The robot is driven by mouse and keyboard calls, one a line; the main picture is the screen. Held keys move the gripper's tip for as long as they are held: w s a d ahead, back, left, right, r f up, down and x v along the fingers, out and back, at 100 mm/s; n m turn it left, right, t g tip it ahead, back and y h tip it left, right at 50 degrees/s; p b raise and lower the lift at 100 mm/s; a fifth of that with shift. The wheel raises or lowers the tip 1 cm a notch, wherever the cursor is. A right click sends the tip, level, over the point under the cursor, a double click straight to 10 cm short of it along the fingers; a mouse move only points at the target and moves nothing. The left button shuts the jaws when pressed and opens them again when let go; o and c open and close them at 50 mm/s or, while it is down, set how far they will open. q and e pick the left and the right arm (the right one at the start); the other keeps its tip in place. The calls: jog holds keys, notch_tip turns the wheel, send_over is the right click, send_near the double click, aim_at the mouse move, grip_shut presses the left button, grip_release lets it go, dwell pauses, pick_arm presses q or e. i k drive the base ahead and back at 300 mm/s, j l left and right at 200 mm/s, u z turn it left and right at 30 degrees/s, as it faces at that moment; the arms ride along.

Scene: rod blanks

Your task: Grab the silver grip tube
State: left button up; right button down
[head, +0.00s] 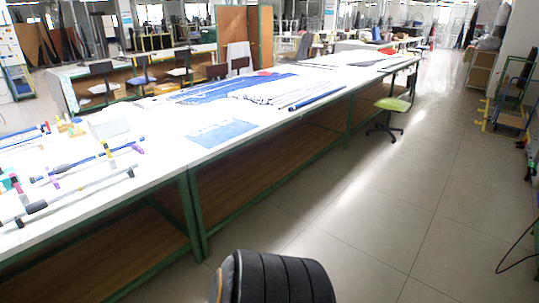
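A silver tube with a dark grip section (85,191) lies at the near left of the long white table, on small supports. It looks like the silver grip tube; its left end runs to the picture's edge. A blue rod with a dark section (88,160) lies behind it, roughly parallel. Another bluish rod (25,136) lies farther back at the left edge. Neither of my grippers is in view.
The white table (170,158) on green legs runs from near left to far right. Blue cloth (222,132) and a dark blue roll (317,97) lie on it. A green chair (393,104) stands beside it. The floor (375,200) at right is open.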

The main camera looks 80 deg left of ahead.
aim_at(6, 220)
jog(key=u, duration=4.2)
